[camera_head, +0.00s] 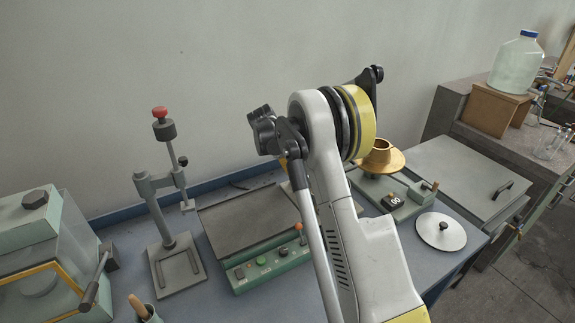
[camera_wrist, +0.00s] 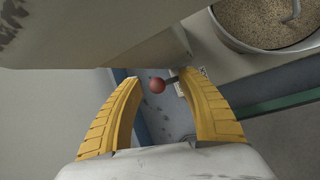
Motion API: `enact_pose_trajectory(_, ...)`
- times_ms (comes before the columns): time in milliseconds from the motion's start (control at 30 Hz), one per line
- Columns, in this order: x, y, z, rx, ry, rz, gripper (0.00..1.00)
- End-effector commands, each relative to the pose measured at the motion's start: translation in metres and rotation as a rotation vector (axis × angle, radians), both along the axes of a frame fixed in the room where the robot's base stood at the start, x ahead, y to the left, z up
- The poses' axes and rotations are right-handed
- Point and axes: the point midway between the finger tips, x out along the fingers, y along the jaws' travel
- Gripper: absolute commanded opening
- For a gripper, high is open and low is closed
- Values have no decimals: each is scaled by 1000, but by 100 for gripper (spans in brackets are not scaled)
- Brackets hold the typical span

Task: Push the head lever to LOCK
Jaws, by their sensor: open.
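In the wrist view the head lever shows as a reddish ball knob (camera_wrist: 157,86) on a short dark rod that runs to the right. A small pale plate lies by the rod, partly hidden by the right finger; I cannot read any marking on it. My gripper (camera_wrist: 161,82) is open, with its yellow fingers on either side of the knob in the picture. I cannot tell how far the knob is beyond the fingertips, and no contact shows.
A large beige-grey body (camera_wrist: 90,30) fills the wrist view's upper left, close to the fingers. A metal bowl of grains (camera_wrist: 268,22) is at upper right. In the head view a red-topped stand (camera_head: 168,200) and a green control panel (camera_head: 268,262) stand left of my arm.

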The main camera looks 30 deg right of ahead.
Motion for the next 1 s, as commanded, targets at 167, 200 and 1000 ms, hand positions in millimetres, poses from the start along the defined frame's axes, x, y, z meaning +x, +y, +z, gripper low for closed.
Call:
enact_pose_trajectory(167,0,0,0,0,0,0,17)
enact_pose_trajectory(200,0,0,0,0,0,0,5)
enact_pose_trajectory(1000,-8,1,2,8,-124,-1,0)
